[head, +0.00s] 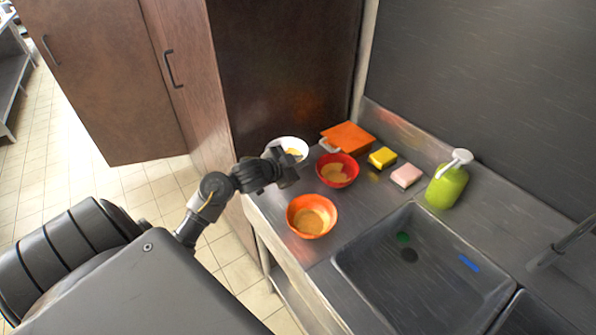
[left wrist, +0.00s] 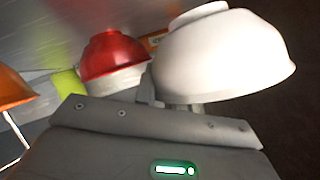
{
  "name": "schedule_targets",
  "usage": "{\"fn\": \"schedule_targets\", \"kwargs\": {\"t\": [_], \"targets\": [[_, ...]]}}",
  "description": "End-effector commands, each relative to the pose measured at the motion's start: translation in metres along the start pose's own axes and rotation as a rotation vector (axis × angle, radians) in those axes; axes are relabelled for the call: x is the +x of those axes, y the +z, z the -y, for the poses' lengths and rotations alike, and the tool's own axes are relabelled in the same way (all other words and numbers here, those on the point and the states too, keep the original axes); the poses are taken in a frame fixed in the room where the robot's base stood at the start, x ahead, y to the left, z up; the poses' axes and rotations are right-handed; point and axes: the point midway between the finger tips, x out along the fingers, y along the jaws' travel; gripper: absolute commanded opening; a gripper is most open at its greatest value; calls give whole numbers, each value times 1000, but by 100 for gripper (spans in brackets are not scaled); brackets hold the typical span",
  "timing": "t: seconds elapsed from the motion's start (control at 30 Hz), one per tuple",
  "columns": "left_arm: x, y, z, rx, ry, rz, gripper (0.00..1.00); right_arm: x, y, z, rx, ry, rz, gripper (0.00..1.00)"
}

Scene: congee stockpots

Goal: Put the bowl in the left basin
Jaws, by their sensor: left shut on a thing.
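My left gripper (head: 282,168) is shut on the white bowl (head: 293,145) at the back left of the steel counter. In the left wrist view the white bowl (left wrist: 222,55) fills the upper right, right at the jaws, whose tips are partly hidden. I cannot tell whether the bowl touches the counter. The left basin (head: 345,262) is sunk in the counter at the front right, with a blue item and green and dark round spots inside. My right gripper is not in view.
A red bowl (head: 351,162) and an orange bowl (head: 312,229), both with food, stand between the white bowl and the basin. Behind are an orange box (head: 348,136), yellow sponge (head: 382,158), pink sponge (head: 406,175) and green soap bottle (head: 447,188). A second basin (head: 540,318) lies right; a faucet (head: 570,240) is above.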

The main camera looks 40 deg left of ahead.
Motion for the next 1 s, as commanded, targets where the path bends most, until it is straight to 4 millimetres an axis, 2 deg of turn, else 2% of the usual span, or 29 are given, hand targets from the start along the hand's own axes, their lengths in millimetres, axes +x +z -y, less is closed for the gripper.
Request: {"fn": "schedule_targets", "kwargs": {"t": [0.13,0.33,0.73,0.77,0.9,1.0], "targets": [[8,7,-1,-2,1,1,0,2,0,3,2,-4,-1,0],[17,26,-14,-2,0,1,0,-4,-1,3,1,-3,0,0],[19,31,-16,2,-1,0,0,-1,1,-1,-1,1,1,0],[19,31,-16,1,-1,1,14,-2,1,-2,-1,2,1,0],[19,30,-16,1,-1,1,32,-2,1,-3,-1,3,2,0],[19,30,-16,1,-1,1,34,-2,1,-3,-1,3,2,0]]}}
